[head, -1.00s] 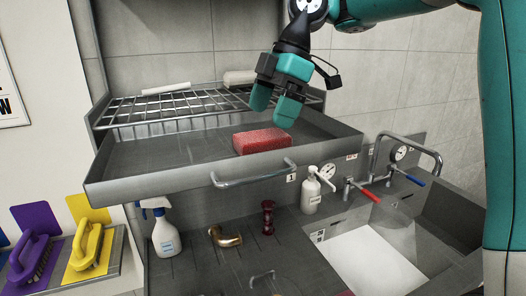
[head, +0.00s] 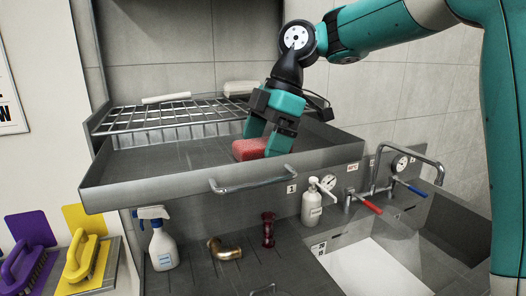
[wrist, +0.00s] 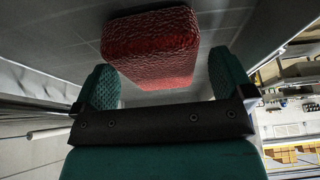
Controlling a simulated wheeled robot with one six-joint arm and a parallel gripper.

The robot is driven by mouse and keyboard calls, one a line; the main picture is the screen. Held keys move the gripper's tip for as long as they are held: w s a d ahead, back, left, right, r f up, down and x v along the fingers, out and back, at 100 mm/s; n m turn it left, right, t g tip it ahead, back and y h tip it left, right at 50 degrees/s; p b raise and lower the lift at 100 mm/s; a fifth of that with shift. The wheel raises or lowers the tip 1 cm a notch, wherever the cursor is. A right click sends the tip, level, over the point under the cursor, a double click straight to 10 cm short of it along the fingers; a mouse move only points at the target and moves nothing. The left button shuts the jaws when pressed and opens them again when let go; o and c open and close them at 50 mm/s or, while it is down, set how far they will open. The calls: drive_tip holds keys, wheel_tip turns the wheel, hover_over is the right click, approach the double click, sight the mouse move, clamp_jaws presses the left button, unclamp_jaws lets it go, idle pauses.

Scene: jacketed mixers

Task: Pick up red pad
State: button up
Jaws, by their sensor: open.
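The red pad (head: 247,149) is a textured block lying on the floor of the pulled-out metal drawer (head: 150,193). In the wrist view the red pad (wrist: 150,48) lies ahead of the fingers, roughly centred between them. My gripper (head: 268,147) is down in the drawer at the pad, its teal fingers partly covering the pad's right side in the head view. In the wrist view my gripper (wrist: 162,85) is open, with one finger on each side. I cannot tell whether either finger touches the pad.
A wire rack (head: 165,115) spans the back of the drawer, with a pale block (head: 240,88) and a white rod (head: 166,98) on it. The drawer handle (head: 253,183) sticks out in front. Below stand a spray bottle (head: 162,245) and a pump bottle (head: 312,205).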

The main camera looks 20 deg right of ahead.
sight(265, 142)
drive_tip(key=shift+f, duration=0.1)
drive_tip(key=c, duration=1)
wheel_tip(265, 142, up, 11)
drive_tip(key=p, duration=0.5)
drive_tip(key=shift+f+p, duration=0.2)
drive_tip(key=shift+p, duration=0.2)
drive_tip(key=o, duration=0.3)
drive_tip(key=shift+c, duration=1.2)
